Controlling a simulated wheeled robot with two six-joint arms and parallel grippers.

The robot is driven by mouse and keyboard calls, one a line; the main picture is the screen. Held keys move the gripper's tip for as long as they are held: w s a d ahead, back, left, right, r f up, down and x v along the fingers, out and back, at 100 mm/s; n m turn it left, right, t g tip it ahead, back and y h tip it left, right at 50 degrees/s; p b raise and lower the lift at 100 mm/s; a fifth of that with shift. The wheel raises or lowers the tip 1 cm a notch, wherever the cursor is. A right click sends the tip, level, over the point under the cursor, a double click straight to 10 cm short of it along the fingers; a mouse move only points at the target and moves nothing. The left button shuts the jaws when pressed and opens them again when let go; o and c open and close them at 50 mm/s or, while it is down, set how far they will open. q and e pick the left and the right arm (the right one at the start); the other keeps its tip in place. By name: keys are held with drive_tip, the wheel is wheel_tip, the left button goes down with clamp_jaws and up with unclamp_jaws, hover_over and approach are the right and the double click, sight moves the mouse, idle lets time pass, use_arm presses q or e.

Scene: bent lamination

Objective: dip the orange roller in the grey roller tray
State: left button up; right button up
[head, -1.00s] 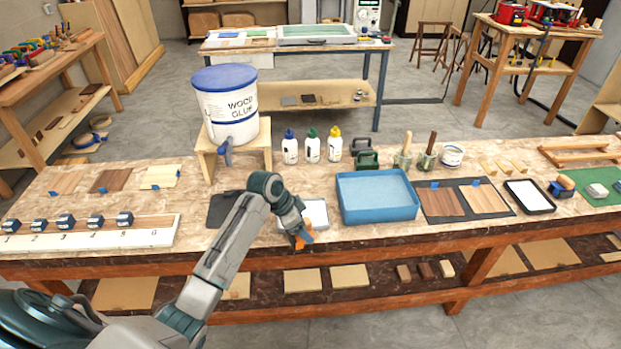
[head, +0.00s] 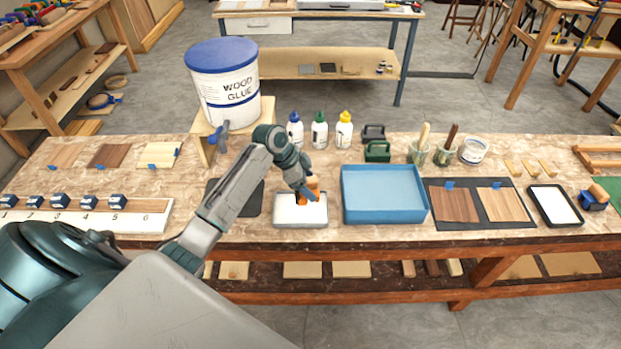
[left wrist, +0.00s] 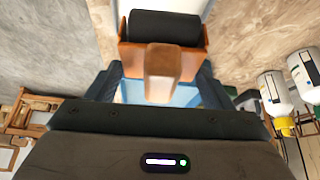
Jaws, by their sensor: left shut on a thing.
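My left gripper (head: 308,192) is shut on the orange roller (head: 313,184). In the left wrist view the roller has a black cylinder (left wrist: 165,27), an orange frame (left wrist: 136,58) and a wooden handle between my fingers. The grey roller tray (head: 289,214), with a pale inside, lies on the bench below the roller. The roller overlaps the tray in the head view; I cannot tell whether it touches the tray. My right gripper is not in view.
A blue tray (head: 384,212) stands just right of the grey tray, and a dark mat (head: 251,201) lies to its left. Glue bottles (head: 319,132) stand behind. A wood glue bucket (head: 224,85) sits on a stand at back left.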

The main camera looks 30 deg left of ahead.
use_arm(q)
drive_tip(key=shift+s+f+b, duration=0.15)
drive_tip(key=shift+f+b, duration=0.4)
drive_tip(key=shift+f, duration=0.05)
drive_tip(key=shift+s+f+b, duration=0.15)
drive_tip(key=shift+f+b, duration=0.4)
drive_tip(key=shift+f, duration=0.05)
drive_tip(key=f, duration=0.1)
drive_tip(key=f+b, duration=0.2)
drive_tip(key=shift+w, duration=0.25)
drive_tip(key=shift+s+f, duration=0.1)
drive_tip(key=shift+f, duration=0.25)
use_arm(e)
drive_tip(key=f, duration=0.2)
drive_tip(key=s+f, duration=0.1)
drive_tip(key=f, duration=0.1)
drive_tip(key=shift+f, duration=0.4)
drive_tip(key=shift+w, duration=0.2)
use_arm(q)
drive_tip(key=shift+r, duration=0.1)
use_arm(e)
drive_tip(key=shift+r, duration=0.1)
